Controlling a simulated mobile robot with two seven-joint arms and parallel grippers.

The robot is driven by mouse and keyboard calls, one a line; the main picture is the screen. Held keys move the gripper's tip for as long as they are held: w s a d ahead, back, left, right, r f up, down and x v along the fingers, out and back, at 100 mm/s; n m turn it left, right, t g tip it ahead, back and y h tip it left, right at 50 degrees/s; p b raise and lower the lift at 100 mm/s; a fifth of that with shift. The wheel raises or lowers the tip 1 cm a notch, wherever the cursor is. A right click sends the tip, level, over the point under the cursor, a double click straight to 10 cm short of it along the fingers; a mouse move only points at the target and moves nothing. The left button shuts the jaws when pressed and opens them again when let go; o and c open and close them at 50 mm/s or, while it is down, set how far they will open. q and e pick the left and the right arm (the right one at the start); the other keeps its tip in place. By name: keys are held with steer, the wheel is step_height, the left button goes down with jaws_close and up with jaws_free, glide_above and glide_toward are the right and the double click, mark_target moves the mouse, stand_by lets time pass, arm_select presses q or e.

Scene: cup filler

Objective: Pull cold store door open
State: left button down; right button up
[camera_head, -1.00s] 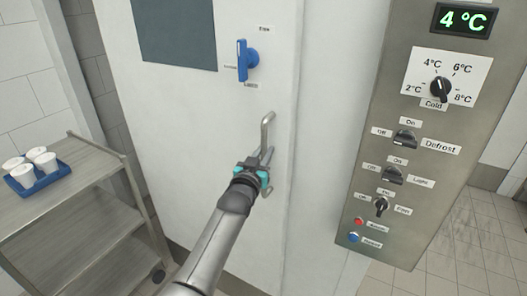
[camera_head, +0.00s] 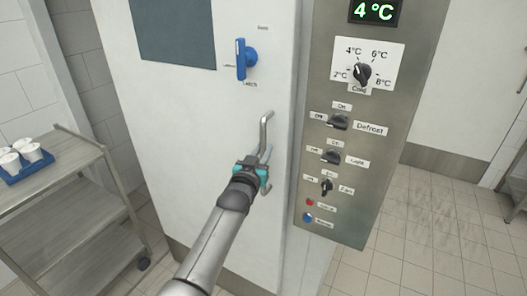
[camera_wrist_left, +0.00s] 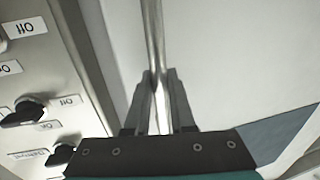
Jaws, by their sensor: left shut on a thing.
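The white cold store door (camera_head: 180,110) fills the middle of the head view, with a dark window panel and a blue latch handle (camera_head: 243,60) turned upright. Its metal pull handle (camera_head: 266,130) is a vertical bar near the door's right edge. My left gripper (camera_head: 258,165) is shut around the lower part of this bar. In the left wrist view the bar (camera_wrist_left: 153,40) runs between the two fingers of my left gripper (camera_wrist_left: 160,85). The door appears to stand out from the wall, but how far is hard to tell. My right gripper is not in view.
A steel control panel (camera_head: 395,120) with knobs, switches and a 4 °C display is close right of the door edge. A metal trolley (camera_head: 75,170) with a blue tray (camera_head: 28,167) of white cups stands at the left. Tiled floor (camera_head: 430,240) is clear at the right.

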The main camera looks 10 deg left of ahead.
arm_select(q)
steer(key=c, duration=0.8)
jaws_free()
steer(key=shift+o, duration=0.2)
steer(key=shift+s, duration=0.1)
steer(key=shift+s+a, duration=0.15)
steer(key=shift+s, duration=0.45)
steer(key=s+a, duration=0.2)
steer(key=s, duration=1.1)
steer(key=shift+s+p, duration=0.35)
steer(key=shift+p, duration=0.1)
steer(key=shift+f, duration=0.1)
